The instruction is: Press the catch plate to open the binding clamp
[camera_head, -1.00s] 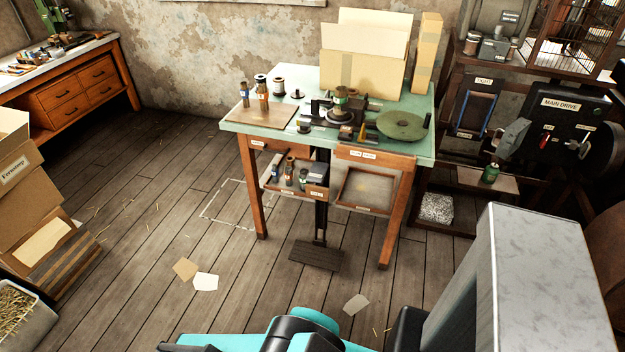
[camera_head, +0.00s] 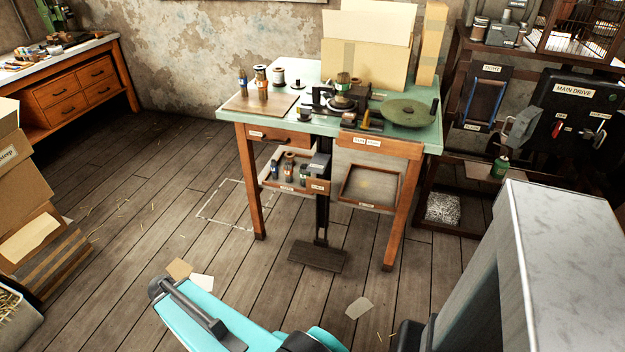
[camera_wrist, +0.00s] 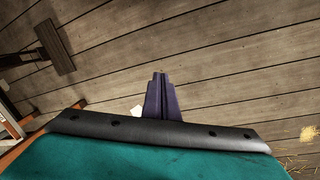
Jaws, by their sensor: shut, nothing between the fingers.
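A dark flat plate (camera_head: 318,256), perhaps the catch plate, sits low at the foot of a black upright under the green-topped table. What looks like the same plate shows at upper left in the wrist view (camera_wrist: 53,46). A clamp-like mechanism (camera_head: 342,104), with a bound bundle upright in it, stands on the tabletop; whether its jaws are open is too small to tell. My gripper (camera_wrist: 160,76) is shut and empty above the floorboards, apart from the plate. I cannot make the gripper out in the head view.
The green table (camera_head: 228,116) has wooden legs, an open tray (camera_head: 317,186) of small items and a round green disc (camera_head: 405,112) on top. Cardboard boxes (camera_head: 28,190) stand at left. A MAIN DRIVE panel (camera_head: 575,110) is at right. Floor before the table is mostly clear, with paper scraps.

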